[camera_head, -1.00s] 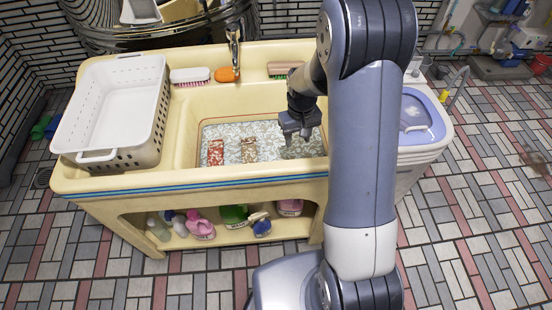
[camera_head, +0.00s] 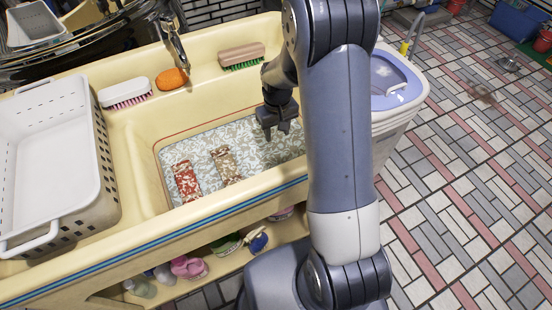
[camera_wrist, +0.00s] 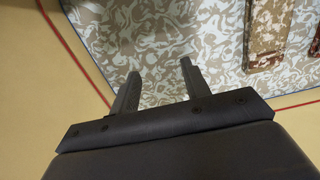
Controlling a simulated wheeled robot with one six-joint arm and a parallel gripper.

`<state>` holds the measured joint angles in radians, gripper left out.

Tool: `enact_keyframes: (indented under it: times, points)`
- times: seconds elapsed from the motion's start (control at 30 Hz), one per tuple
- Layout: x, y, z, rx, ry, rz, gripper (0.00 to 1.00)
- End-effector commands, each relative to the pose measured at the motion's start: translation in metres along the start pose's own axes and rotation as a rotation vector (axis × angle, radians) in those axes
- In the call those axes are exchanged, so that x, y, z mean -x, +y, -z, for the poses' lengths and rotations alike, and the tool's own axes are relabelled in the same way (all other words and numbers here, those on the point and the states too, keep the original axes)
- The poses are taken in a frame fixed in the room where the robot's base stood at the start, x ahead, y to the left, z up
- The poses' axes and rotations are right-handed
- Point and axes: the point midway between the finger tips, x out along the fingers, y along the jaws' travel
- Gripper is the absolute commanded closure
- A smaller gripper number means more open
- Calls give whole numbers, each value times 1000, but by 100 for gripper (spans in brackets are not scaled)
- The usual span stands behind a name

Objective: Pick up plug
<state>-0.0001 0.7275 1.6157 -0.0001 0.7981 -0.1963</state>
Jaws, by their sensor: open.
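My gripper (camera_head: 277,132) is open and empty, pointing down over the right part of the sink basin. In the wrist view its two fingers (camera_wrist: 160,70) stand apart above the pale patterned surface in the basin (camera_head: 212,142). A red-and-white patterned piece (camera_head: 187,182) and a tan patterned piece (camera_head: 226,165) lie on that surface, left of the gripper. The tan piece (camera_wrist: 271,28) also shows at the upper right of the wrist view. I cannot make out a plug in either view; my arm hides part of the basin's right side.
A white perforated basket (camera_head: 50,160) stands on the sink's left side. A white brush (camera_head: 125,92), an orange soap-like object (camera_head: 172,78) and a brown-and-green brush (camera_head: 242,56) lie along the back ledge by the tap (camera_head: 176,40). A lidded tub (camera_head: 395,85) stands at right.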

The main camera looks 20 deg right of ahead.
Motion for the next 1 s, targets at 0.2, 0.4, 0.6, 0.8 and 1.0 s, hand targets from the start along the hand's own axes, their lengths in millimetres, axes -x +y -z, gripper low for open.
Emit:
enact_keyframes:
  times: [0.2, 0.4, 0.6, 0.8, 1.0]
  points:
    - [-36, 0, -1, 0, -5, 1, 55]
    - [-50, 0, 0, 0, -1, 0, 55]
    - [-77, 0, 0, 0, -4, 1, 55]
    - [-98, 0, 1, 0, -1, 0, 55]
    - [-100, 0, 1, 0, 1, 0, 55]
